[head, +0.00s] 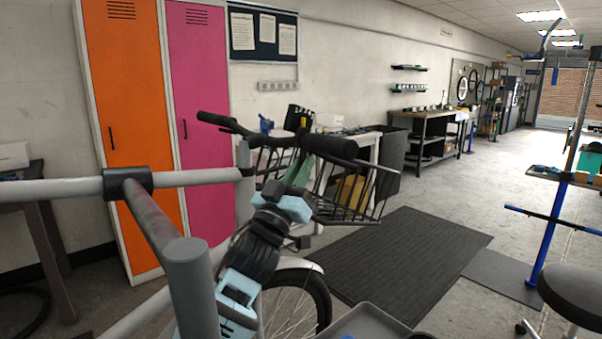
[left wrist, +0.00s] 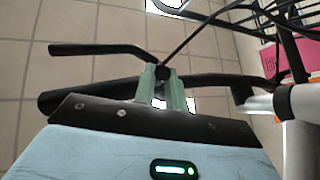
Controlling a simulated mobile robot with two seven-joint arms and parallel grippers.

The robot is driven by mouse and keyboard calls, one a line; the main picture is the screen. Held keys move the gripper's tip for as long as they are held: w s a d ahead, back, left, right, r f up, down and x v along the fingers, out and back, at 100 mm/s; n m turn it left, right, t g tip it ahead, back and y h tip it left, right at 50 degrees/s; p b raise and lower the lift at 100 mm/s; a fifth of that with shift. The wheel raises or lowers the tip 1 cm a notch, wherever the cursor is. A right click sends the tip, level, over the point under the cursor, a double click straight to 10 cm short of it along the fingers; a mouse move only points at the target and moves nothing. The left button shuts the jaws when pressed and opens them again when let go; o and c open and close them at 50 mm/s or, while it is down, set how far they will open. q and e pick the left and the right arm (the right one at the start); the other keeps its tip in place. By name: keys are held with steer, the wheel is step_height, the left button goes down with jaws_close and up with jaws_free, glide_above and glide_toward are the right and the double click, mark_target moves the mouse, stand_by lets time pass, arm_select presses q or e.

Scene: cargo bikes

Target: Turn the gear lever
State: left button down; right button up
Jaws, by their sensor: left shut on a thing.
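The bike's handlebar (head: 275,137) with black grips stands in front of me in the head view. My left gripper (head: 305,152) reaches up to it from below, near the right-hand grip. In the left wrist view, the green fingers of my left gripper (left wrist: 162,82) are shut on a small dark part, the gear lever (left wrist: 162,72). The fingers cover much of it. A long thin black lever (left wrist: 100,49) runs left from there, and the black grip (left wrist: 70,98) passes behind the fingers. My right gripper is not in view.
A wire basket (head: 350,195) with a brown box is on the bike's front, close to my left gripper. Grey tubes (head: 70,188) cross the near left. Lockers (head: 125,130) stand behind. A dark mat (head: 400,260) lies on clear floor to the right.

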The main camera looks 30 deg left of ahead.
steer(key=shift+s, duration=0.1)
arm_select(q)
steer(key=c, duration=1.5)
jaws_free()
steer(key=shift+o, duration=0.2)
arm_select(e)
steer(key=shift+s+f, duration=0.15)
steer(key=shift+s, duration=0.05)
arm_select(q)
steer(key=b+v, duration=0.1)
steer(key=v, duration=0.6)
steer(key=shift+s+f, duration=0.25)
steer(key=shift+s, duration=0.05)
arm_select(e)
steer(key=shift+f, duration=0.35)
arm_select(q)
steer(key=shift+s, duration=0.1)
